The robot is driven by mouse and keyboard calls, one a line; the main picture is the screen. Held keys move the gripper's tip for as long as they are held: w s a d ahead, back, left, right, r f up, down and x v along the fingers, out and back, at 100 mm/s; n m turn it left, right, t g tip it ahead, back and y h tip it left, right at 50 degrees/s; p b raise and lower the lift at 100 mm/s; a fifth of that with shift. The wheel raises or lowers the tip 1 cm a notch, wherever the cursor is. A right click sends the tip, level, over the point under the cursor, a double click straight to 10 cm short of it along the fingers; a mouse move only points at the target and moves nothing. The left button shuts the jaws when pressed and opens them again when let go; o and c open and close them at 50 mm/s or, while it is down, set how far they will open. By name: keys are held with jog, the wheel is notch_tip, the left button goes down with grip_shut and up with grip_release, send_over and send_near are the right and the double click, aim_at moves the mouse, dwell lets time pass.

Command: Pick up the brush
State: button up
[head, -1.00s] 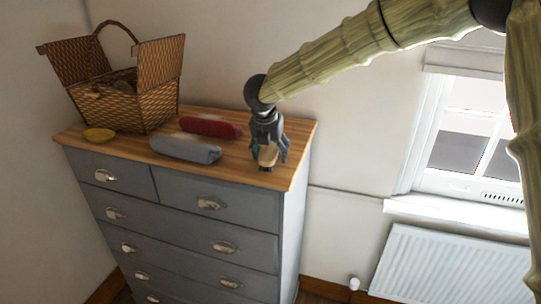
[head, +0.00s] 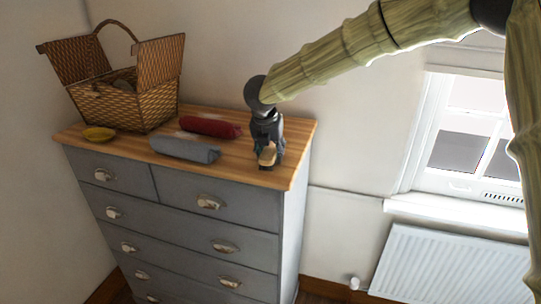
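The brush (head: 267,155) has a pale wooden back and a dark underside. It is at the right front part of the wooden top of the grey chest of drawers. My gripper (head: 268,148) points down over it from above, with its fingers closed in on the brush's sides. The fingers seem to touch the brush. The brush looks to be at the surface; whether it is lifted at all cannot be told.
The chest top (head: 235,172) also carries a grey rolled cloth (head: 185,149), a red rolled cloth (head: 210,127), a yellow dish (head: 99,134) and an open wicker basket (head: 125,105). A wall is behind. A window and radiator (head: 450,265) are to the right.

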aim_at(271, 148)
jog(key=c, duration=0.4)
jog(key=shift+r, duration=0.1)
jog(key=shift+r, duration=0.25)
notch_tip(271, 148, up, 3)
jog(key=shift+f+b, duration=0.2)
jog(key=shift+b, duration=0.8)
jog(key=shift+s+r, duration=0.15)
jog(key=shift+r, duration=0.1)
jog(key=s+b, duration=0.2)
jog(key=s, duration=0.3)
jog(key=s+r+b, duration=0.1)
jog(key=s+b, duration=0.1)
jog(key=s, duration=0.3)
jog(key=s+b, duration=0.2)
jog(key=s, duration=0.3)
jog(key=shift+s+a+r+b, duration=0.25)
jog(key=shift+s+r+b, duration=0.1)
jog(key=shift+s, duration=0.05)
